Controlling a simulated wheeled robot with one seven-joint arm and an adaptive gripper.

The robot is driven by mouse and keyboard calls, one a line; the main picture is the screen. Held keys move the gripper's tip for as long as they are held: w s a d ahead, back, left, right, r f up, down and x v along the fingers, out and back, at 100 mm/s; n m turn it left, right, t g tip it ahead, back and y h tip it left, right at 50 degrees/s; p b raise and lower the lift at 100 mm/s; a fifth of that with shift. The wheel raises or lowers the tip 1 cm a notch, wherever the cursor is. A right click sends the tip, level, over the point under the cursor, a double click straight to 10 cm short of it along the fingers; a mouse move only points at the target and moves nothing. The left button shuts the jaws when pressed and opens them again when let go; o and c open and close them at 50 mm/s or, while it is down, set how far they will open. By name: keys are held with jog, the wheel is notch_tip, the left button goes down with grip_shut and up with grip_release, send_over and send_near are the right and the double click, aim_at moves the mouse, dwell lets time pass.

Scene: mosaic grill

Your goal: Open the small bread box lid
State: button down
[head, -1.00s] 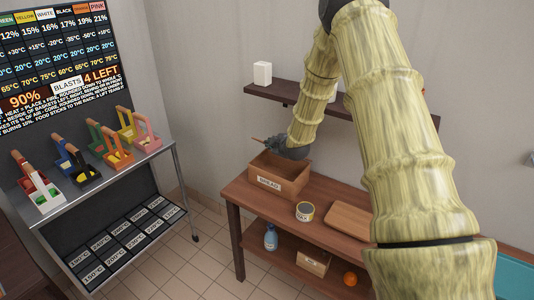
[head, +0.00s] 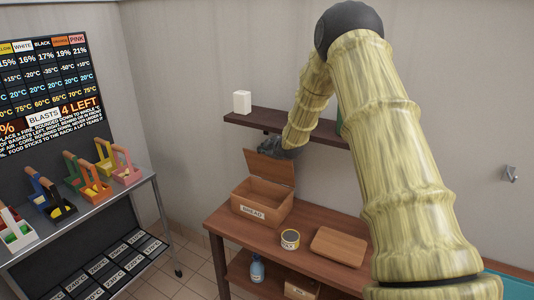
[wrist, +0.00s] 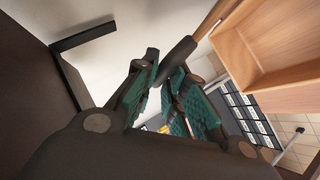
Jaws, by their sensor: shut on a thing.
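The small wooden bread box (head: 262,207), labelled BREAD, stands on the left end of the brown table. Its lid (head: 270,170) is swung up and stands steeply at the box's back edge, so the empty-looking inside shows. My gripper (head: 280,146) is at the lid's top edge and shut on it; the fingertips are hard to make out in the head view. The open box (wrist: 265,50) shows at the upper right.
A dark shelf (head: 290,127) with a white block (head: 242,102) is on the wall close behind my gripper. A can (head: 290,239) and a cutting board (head: 338,247) lie right of the box. A rack with colourful baskets (head: 85,180) stands at the left.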

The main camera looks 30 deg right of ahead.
jog(key=shift+f, duration=0.1)
jog(key=c, duration=1.5)
grip_release()
jog(key=shift+o, duration=0.2)
jog(key=v, duration=1.1)
jog(key=shift+s+a+r, duration=0.15)
jog(key=shift+s+r, duration=0.1)
jog(key=shift+s, duration=0.05)
